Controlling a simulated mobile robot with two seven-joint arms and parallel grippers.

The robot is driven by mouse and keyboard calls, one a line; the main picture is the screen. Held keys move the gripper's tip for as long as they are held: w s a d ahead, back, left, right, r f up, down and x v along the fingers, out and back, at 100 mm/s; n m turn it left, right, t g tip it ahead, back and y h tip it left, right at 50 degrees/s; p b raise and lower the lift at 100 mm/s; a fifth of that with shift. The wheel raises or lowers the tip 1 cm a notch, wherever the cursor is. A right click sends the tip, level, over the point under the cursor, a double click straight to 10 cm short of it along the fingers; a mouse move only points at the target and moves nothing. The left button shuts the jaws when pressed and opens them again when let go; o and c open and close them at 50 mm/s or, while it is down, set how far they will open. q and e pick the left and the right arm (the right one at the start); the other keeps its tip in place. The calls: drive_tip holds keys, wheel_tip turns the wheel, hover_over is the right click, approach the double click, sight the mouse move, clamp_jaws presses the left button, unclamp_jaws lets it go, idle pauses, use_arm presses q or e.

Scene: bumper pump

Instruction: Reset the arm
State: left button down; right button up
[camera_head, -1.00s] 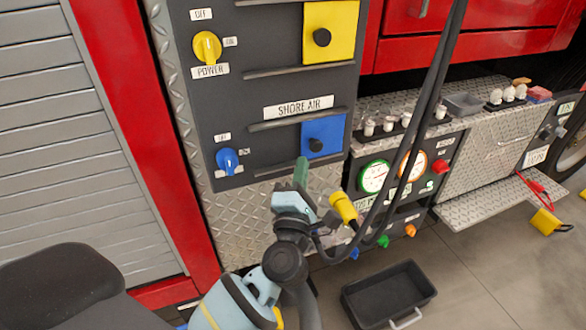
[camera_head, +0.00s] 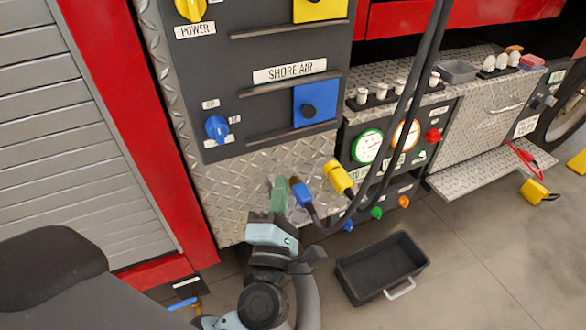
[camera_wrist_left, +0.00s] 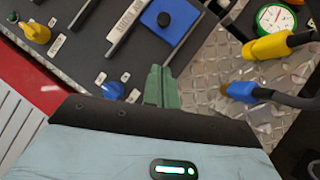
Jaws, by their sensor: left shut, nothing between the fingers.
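My left gripper (camera_head: 279,192) is in the lower middle of the head view, its green fingers together and empty. It stands in front of the diamond-plate wall, below the dark panel (camera_head: 255,110). In the left wrist view its fingers (camera_wrist_left: 160,84) point up toward the panel. A blue plug on a black cable (camera_head: 302,194) hangs just right of the fingers, and it also shows in the left wrist view (camera_wrist_left: 248,92). A yellow plug (camera_head: 339,178) hangs farther right. My right gripper is not in view.
The panel carries a blue knob (camera_head: 217,128), a yellow knob (camera_head: 190,8) and a blue square socket plate (camera_head: 317,103). Black cables (camera_head: 405,110) hang in front of the gauges (camera_head: 368,146). A black bin (camera_head: 381,268) stands on the floor. A fold-down step (camera_head: 490,171) juts out at right.

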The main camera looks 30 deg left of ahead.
use_arm(q)
drive_tip(key=s+d+f+m+g+h+p, duration=0.25)
drive_tip(key=s+f+m+h, duration=0.3)
drive_tip(key=m, duration=0.45)
drive_tip(key=s+d+f+m+g+h+p, duration=0.1)
drive_tip(key=s+d+f+m+h+p, duration=0.1)
drive_tip(key=s+f+m+h+p, duration=0.6)
drive_tip(key=s+a+f+m+g+y, duration=0.2)
drive_tip(key=s+f+m+g, duration=0.2)
drive_tip(key=s, duration=0.3)
drive_tip(key=s+a+f+m+g+y+b, duration=0.1)
drive_tip(key=s+a+f+m+g+y, duration=0.1)
drive_tip(key=s, duration=0.6)
wheel_tip(320, 180, down, 3)
drive_tip(key=a+m+g, duration=0.1)
drive_tip(key=m+g, duration=0.1)
drive_tip(key=m, duration=0.1)
drive_tip(key=shift+a+f+m+y, duration=0.15)
drive_tip(key=shift+f+m+y, duration=0.05)
drive_tip(key=shift+m+y, duration=0.15)
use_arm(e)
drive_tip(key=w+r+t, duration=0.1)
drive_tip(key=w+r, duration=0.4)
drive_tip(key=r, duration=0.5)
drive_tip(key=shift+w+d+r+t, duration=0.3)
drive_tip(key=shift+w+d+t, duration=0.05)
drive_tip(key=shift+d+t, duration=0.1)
